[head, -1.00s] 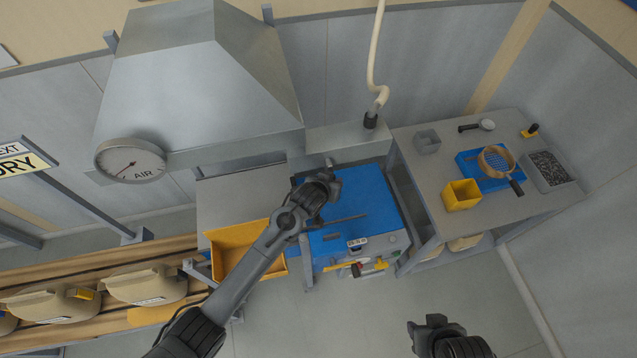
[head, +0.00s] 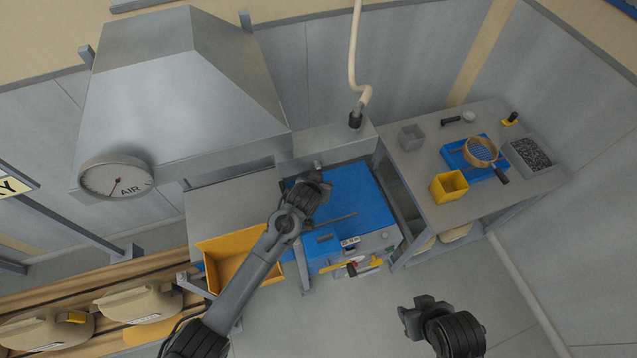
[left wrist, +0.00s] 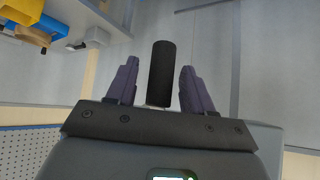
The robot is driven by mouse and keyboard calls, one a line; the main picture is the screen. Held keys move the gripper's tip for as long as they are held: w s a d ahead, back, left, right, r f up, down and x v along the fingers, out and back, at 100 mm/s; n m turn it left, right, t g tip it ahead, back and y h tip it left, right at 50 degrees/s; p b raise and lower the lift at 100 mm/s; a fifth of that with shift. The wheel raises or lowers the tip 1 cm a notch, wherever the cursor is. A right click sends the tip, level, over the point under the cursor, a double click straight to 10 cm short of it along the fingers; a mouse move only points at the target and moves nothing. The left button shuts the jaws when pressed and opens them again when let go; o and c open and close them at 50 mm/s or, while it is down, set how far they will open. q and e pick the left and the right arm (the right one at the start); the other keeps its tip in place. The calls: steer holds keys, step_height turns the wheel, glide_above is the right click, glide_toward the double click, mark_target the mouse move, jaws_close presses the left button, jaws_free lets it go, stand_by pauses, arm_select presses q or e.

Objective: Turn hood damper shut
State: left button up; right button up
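The grey metal hood (head: 185,85) hangs at the upper left in the head view. Its round AIR gauge (head: 117,178) has a thin needle pointing down and slightly left. My left gripper (head: 318,180) is by the hood's lower right side, above the blue bench top. In the left wrist view a black cylindrical handle (left wrist: 161,73), perhaps the damper's, stands between the fingers of my left gripper (left wrist: 159,85). Gaps show on both sides of the handle, so the fingers are open around it. My right gripper (head: 408,318) is low at the right, over the floor; its fingers are unclear.
A blue bench top (head: 365,195) lies under my left arm, with an orange-yellow bin (head: 235,262) beside it. A grey side table (head: 420,180) holds a yellow box (head: 449,186), a sieve (head: 481,151) and a tray of dark pellets (head: 531,155). A cream hose (head: 355,60) hangs behind.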

arm_select(q)
steer(key=shift+s+a, duration=0.1)
steer(key=v, duration=1)
steer(key=shift+s+r+b, duration=0.2)
steer(key=shift+b, duration=0.2)
steer(key=s+a+f+n+g+p, duration=0.1)
steer(key=s+a+f+g+p, duration=0.15)
steer(key=s+f, duration=0.4)
steer(key=s+a+f+n+g+p, duration=0.1)
steer(key=s+a+f, duration=0.25)
steer(key=s, duration=0.65)
steer(key=s+a+r+g+y+p, duration=0.1)
steer(key=s+a+r+y+p, duration=0.1)
steer(key=s+a+r, duration=1)
steer(key=a, duration=0.3)
steer(key=shift+s+y, duration=0.3)
steer(key=shift+s, duration=0.05)
